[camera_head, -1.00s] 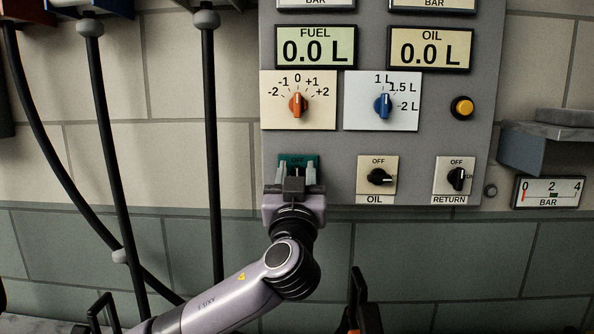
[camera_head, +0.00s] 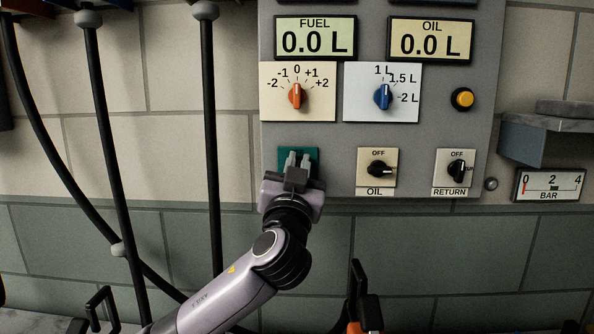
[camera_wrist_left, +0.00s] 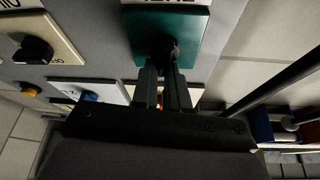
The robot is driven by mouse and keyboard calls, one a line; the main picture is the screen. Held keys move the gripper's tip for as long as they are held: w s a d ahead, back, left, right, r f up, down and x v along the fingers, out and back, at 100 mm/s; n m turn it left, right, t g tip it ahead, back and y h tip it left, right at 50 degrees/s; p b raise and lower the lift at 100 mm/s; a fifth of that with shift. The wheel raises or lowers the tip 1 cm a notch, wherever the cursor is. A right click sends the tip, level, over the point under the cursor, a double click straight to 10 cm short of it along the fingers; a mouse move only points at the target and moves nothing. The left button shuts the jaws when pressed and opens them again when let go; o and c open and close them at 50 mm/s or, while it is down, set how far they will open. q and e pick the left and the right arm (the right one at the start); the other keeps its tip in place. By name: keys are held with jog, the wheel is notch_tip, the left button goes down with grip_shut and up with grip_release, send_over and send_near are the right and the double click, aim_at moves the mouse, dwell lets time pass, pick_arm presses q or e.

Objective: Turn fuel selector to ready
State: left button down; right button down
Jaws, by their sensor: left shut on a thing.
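The fuel selector's green plate (camera_head: 312,155) is at the lower left of the grey panel, below the orange dial. My left gripper (camera_head: 294,160) is in front of it, tilted slightly, and hides its knob and most of its markings. In the left wrist view, the selector's black knob (camera_wrist_left: 168,48) stands on the green plate (camera_wrist_left: 140,22), and my left gripper's fingers (camera_wrist_left: 163,88) are closed together on it. The knob's setting cannot be read. My right gripper is not identifiable in these views.
The oil selector (camera_head: 378,169) and return selector (camera_head: 457,169) sit to the right on the same panel. Above are an orange dial (camera_head: 296,95), a blue dial (camera_head: 383,96) and a yellow button (camera_head: 462,98). Black hoses (camera_head: 210,150) hang at left.

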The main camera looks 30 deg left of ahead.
pick_arm(q)
jog(key=shift+w+d+f+m+g+h+p, duration=0.2)
jog(key=shift+m+g+h, duration=0.65)
jog(key=shift+m, duration=2.3)
jog(key=shift+s+d+f+m+g+h+p, duration=0.2)
jog(key=shift+m+h, duration=1.3)
jog(key=shift+m, duration=1.7)
jog(key=shift+w+d+f+m+g+h+p, duration=0.1)
jog(key=shift+w+f+m+g+h+p, duration=0.25)
jog(key=shift+m+h, duration=1.8)
jog(key=shift+s+r+m+y, duration=0.15)
jog(key=shift+m+y, duration=0.85)
jog(key=shift+m, duration=0.2)
jog(key=c, duration=1.1)
grip_release()
jog(key=shift+c, duration=0.2)
jog(key=s+b, duration=0.1)
jog(key=s, duration=0.6)
jog(key=shift+d, duration=0.15)
